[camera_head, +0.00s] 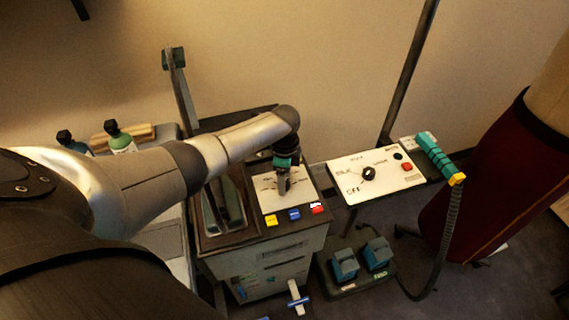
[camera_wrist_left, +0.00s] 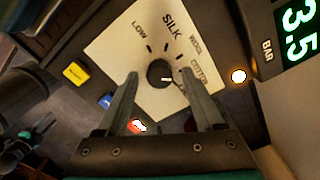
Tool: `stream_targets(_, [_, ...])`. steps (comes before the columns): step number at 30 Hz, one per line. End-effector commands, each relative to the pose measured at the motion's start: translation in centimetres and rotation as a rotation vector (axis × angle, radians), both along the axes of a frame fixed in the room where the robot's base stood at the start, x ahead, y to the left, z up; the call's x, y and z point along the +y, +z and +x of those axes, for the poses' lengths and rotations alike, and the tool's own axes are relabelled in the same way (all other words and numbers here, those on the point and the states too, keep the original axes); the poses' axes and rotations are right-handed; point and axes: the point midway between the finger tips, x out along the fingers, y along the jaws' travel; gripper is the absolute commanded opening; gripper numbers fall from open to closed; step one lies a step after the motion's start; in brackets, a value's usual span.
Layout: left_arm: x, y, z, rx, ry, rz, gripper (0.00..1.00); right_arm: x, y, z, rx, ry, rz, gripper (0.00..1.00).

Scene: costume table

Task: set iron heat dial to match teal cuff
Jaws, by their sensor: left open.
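The iron's heat dial (camera_wrist_left: 160,72) is a black knob on a white plate (camera_wrist_left: 118,55) marked LOW, SILK, WOOL and apparently COTTON. Its pale mark points right and slightly down, toward the COTTON side. My left gripper (camera_head: 283,188) hangs over this plate (camera_head: 268,205) in the head view and hides most of the dial. In the left wrist view my left gripper (camera_wrist_left: 160,76) is open, with one finger on each side of the knob. Whether the fingers touch it I cannot tell. I cannot pick out a teal cuff with certainty.
Yellow (camera_head: 271,221), blue (camera_head: 294,214) and red (camera_head: 317,208) buttons line the unit's front. A display (camera_wrist_left: 294,30) reads 3.5 BAR beside a lit lamp (camera_wrist_left: 238,76). A second dial panel (camera_head: 378,191) and a teal steamer handle (camera_head: 436,155) stand right.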

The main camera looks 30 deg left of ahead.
Motion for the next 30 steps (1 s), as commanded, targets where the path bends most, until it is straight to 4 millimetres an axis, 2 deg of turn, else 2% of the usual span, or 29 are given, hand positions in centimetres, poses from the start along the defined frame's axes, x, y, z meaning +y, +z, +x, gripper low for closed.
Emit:
stream_targets(5, [0.1, 2.7, 0.0, -0.003, -0.001, 0.001, 0.69, 0.0, 0.9, 0.0, 0.000, 0.000, 0.000, 0.50])
stream_targets(19, [0.1, 12.3, 0.1, -0.004, 0.000, 0.000, 0.69, 0.0, 2.4, 0.0, 0.000, 0.000, 0.000, 0.50])
stream_targets(24, [0.0, 14.2, 0.0, -0.001, 0.001, -0.001, 0.69, 0.0, 2.5, 0.0, 0.000, 0.000, 0.000, 0.50])
stream_targets(30, [0.0, 14.8, 0.0, 0.001, 0.001, 0.000, 0.69, 0.0, 2.5, 0.0, 0.000, 0.000, 0.000, 0.50])
